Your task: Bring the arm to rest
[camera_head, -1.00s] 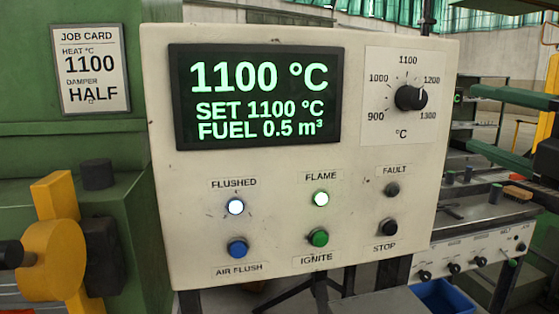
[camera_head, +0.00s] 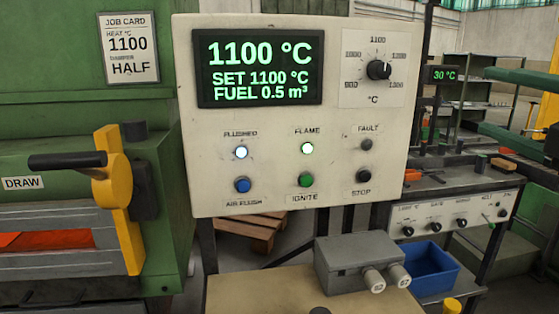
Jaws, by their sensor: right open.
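A small dark piece at the bottom edge appears to be the tip of my right gripper (camera_head: 320,310). It is almost wholly cut off by the frame, above the beige tabletop (camera_head: 262,293), and nothing shows held in it. My left gripper is not in view. The control panel (camera_head: 295,120) stands upright ahead and reads 1100 °C, SET 1100 °C and FUEL 0.5 m³. Its FLUSHED and FLAME lamps are lit; FAULT is dark. The temperature dial (camera_head: 379,69) is at the panel's upper right.
A green furnace (camera_head: 50,60) is at left, with a yellow lever (camera_head: 118,195), a black handle (camera_head: 68,161) and a job card (camera_head: 129,47). A grey box (camera_head: 350,250) with two round ends stands below the panel, beside a blue bin (camera_head: 430,265).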

